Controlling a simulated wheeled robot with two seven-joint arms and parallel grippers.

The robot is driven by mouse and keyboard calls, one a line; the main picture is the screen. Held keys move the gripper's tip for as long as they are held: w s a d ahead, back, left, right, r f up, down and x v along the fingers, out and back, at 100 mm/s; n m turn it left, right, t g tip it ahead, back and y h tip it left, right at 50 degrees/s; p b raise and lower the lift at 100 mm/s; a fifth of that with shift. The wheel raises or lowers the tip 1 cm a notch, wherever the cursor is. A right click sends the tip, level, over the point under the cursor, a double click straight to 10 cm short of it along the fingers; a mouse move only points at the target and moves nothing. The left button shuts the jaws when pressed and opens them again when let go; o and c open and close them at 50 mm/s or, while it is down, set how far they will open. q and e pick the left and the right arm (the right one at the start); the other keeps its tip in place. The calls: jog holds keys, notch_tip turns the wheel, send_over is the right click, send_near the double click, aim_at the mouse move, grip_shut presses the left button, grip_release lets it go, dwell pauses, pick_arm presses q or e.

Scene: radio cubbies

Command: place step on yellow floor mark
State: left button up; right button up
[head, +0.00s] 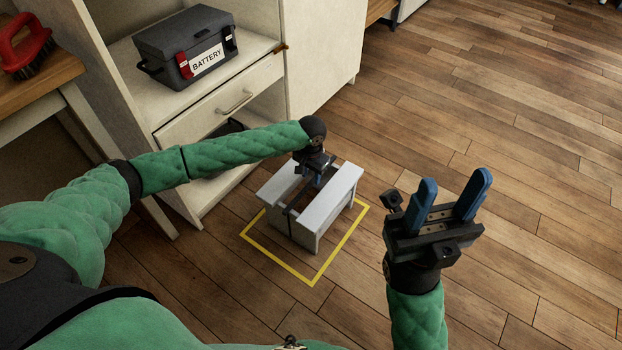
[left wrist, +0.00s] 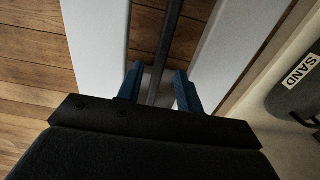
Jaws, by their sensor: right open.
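The step (head: 334,196) is a pale grey stool with two top boards and a dark bar between them. It looks upright over the yellow floor mark (head: 283,265), a square outline. Its visible legs are inside the outline, toward the back; the rear of the mark is hidden. My left gripper (head: 318,180) is at the top of the step. In the left wrist view its blue fingers (left wrist: 160,85) are either side of the dark bar (left wrist: 168,45), apparently with small gaps. My right gripper (head: 448,200) is open and empty, right of the step.
A cubby shelf (head: 135,75) holds a battery box (head: 190,46) above a drawer (head: 225,103). A red brush (head: 25,48) lies on a wooden bench at far left. A dark item labelled SAND (left wrist: 300,85) shows in the left wrist view. Floor at right is clear.

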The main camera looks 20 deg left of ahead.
pick_arm(q)
notch_tip(320, 180, up, 5)
jog(key=shift+r+p, duration=0.1)
jog(key=shift+p, duration=0.65)
